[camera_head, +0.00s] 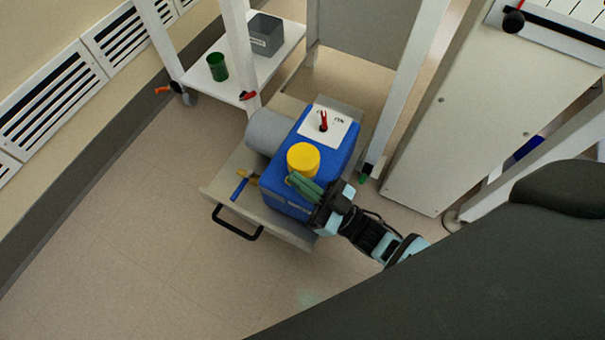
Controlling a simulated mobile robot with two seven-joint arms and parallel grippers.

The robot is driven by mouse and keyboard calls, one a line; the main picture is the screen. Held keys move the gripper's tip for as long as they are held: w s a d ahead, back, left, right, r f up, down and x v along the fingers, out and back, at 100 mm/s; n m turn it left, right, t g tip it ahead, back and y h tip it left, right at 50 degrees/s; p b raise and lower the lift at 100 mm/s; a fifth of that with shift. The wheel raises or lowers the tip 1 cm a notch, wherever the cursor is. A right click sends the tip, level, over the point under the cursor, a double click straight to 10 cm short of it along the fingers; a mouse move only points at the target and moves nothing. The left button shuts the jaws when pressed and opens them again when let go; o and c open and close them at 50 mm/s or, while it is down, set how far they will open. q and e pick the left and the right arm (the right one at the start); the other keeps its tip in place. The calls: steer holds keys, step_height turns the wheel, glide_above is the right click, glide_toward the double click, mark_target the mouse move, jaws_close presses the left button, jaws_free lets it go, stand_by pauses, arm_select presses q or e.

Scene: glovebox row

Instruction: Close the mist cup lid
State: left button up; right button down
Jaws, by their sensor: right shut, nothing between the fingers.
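A blue machine (289,192) sits on a low grey platform (225,198). A round yellow lid or cup (303,157) is on its top; I cannot tell whether this is the mist cup lid or whether anything stands open. My right gripper (301,182) reaches in from the lower right. Its green fingers are shut and empty at the near edge of the yellow part; I cannot tell whether they touch it. The gripper hides part of the machine's near right corner. My left gripper is out of view.
A white panel with a red switch (324,121) tops the machine's far end. A blue-handled valve (239,189) and a black handle (237,236) are at its left. A white-legged rack holds a green cup (217,67) and a grey bin (265,35). Floor at left is clear.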

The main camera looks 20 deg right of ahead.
steer(key=shift+a+f, duration=0.1)
steer(key=shift+f, duration=0.2)
steer(key=shift+r, duration=0.15)
stand_by(0.4)
step_height(320, 180, up, 4)
steer(key=p, duration=0.4)
steer(key=v, duration=1.1)
steer(key=shift+w, duration=0.2)
